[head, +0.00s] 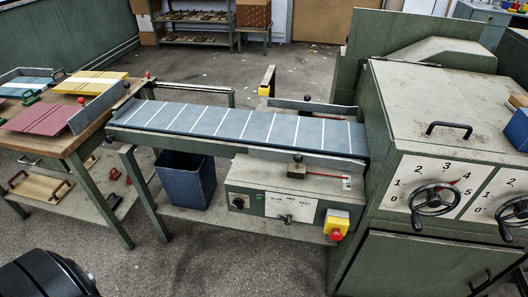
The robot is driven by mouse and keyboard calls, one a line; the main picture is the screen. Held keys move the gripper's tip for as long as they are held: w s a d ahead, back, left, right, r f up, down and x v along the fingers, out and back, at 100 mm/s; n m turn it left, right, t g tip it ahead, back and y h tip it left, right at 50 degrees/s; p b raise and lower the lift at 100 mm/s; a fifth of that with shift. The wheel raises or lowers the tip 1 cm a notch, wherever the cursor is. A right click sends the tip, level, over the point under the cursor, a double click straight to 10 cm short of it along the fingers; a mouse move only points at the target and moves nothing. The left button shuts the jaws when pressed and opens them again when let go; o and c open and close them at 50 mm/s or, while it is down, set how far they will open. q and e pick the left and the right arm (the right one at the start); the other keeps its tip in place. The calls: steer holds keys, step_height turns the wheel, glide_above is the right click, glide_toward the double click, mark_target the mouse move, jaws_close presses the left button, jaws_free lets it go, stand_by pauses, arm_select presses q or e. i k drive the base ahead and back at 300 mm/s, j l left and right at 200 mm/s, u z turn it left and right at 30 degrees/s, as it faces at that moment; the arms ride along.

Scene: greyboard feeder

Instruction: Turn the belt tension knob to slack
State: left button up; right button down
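The feeder's striped blue-grey belt (235,122) runs from the wooden table to the green machine. Below it is a grey-green control box (270,180) with a small black round knob (238,203) at its front left. A metal fitting (285,217) sits under a white label plate (290,205). A dark knob (297,158) on a small block stands on top of the box, beside a red pointer and scale. I cannot tell which one is the belt tension knob, and its marking is too small to read. Neither of my grippers shows in the head view.
A red stop button (336,235) on a yellow box sits at the control box's right end. Black handwheels (434,199) with numbered dials are on the machine front. A blue bin (186,178) stands under the belt. Floor in front is clear.

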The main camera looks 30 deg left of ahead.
mark_target(108, 140)
steer(key=u, duration=2.05)
steer(key=i+j+z, duration=0.1)
steer(key=j, duration=0.25)
steer(key=i+j+z, duration=0.1)
steer(key=i+j, duration=0.15)
steer(key=i+j+z, duration=0.1)
steer(key=j, duration=0.35)
steer(key=i+j+z, duration=0.15)
steer(key=i+j, duration=0.1)
steer(key=j, duration=0.1)
